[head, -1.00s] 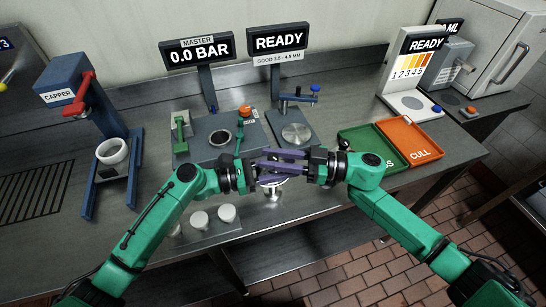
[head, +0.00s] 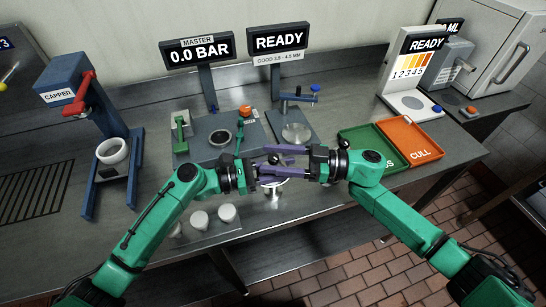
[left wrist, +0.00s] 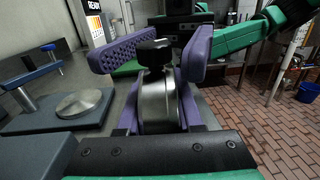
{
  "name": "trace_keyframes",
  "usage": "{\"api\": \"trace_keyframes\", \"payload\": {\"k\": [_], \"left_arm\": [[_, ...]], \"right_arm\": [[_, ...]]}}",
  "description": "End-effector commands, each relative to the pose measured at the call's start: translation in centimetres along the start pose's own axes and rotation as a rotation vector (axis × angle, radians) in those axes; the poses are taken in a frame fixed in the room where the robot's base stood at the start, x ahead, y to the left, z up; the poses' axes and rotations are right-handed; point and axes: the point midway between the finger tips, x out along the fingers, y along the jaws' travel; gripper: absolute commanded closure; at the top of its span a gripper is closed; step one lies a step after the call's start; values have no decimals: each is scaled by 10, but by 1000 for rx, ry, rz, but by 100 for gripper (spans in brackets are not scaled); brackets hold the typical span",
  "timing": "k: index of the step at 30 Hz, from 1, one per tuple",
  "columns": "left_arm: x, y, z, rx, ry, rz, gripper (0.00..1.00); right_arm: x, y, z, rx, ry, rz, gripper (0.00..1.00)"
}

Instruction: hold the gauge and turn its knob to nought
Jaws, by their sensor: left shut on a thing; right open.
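The gauge (left wrist: 158,105) has a round metal body and a black knob (left wrist: 154,52) on top. My left gripper (left wrist: 160,122) is shut on the body, one purple finger on each side. In the head view the gauge (head: 272,183) shows partly as a pale disc with a metal stem below, above the bench front. Its dial reading cannot be read. My right gripper (head: 274,160) comes in from the right and is open. In the left wrist view its two fingers stand apart on either side of the knob, with gaps visible.
A grey block (head: 212,150) with a "MASTER 0.0 BAR" display (head: 197,52) stands behind. Right of it is a plate stand under a "READY" display (head: 280,41). Green and orange trays (head: 411,139) lie right. White caps (head: 227,213) sit on a plate front left.

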Motion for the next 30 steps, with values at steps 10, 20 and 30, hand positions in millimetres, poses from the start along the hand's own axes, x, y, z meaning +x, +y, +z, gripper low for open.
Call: {"api": "trace_keyframes", "payload": {"k": [10,20,30], "left_arm": [[0,1,0,1,1,2,100],[0,1,0,1,1,2,100],[0,1,0,1,1,2,100]], "right_arm": [[-79,0,2,3,-6,3,38],[-119,0,0,-1,0,-1,38],[-112,-8,4,2,17,37,38]]}}
